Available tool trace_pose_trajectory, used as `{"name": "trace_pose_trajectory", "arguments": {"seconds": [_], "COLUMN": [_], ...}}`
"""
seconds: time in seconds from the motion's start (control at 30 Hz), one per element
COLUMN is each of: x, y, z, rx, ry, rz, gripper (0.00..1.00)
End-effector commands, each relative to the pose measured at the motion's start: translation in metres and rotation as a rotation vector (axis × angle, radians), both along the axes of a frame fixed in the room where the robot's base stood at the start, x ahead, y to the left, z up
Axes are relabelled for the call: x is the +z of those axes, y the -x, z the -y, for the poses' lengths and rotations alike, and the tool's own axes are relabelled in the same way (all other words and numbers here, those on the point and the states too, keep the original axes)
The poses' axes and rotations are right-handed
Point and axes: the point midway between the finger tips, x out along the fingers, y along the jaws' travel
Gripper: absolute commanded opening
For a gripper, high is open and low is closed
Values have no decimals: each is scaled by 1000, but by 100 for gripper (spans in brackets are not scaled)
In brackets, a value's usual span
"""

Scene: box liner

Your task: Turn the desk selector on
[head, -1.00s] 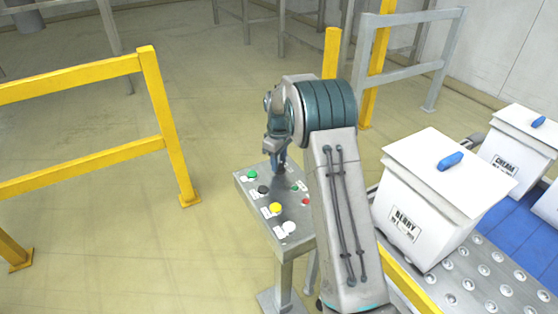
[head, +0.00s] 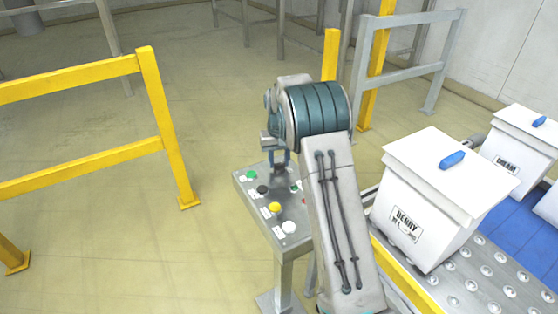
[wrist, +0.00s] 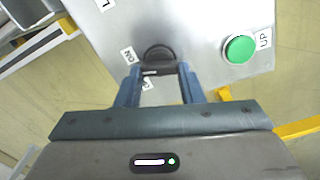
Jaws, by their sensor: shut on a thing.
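The desk selector is a black round knob (wrist: 158,54) on the grey desk panel, seen in the wrist view. A white ON label (wrist: 128,55) is on its left, and another label below it is partly hidden by a finger. My gripper (wrist: 159,70) is shut on the knob, with one blue finger on each side. A short pale mark shows on the knob's near part. In the head view my gripper (head: 280,160) points down at the far part of the desk panel (head: 254,207) and mostly hides the selector.
A green UP button (wrist: 240,49) is close to the right of the knob. Black (head: 262,189), yellow (head: 274,207) and white (head: 289,227) buttons line the panel. A yellow rail (head: 165,140) stands left. White lidded boxes (head: 420,200) stand on the conveyor at right.

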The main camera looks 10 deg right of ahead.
Motion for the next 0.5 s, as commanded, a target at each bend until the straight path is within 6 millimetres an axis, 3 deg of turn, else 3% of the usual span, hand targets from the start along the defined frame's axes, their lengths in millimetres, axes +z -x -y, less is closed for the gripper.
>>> {"name": "trace_pose_trajectory", "arguments": {"seconds": [0.5], "x": [1], "y": [0], "z": [1], "rx": [-216], "ry": [0], "rz": [2], "gripper": [12]}}
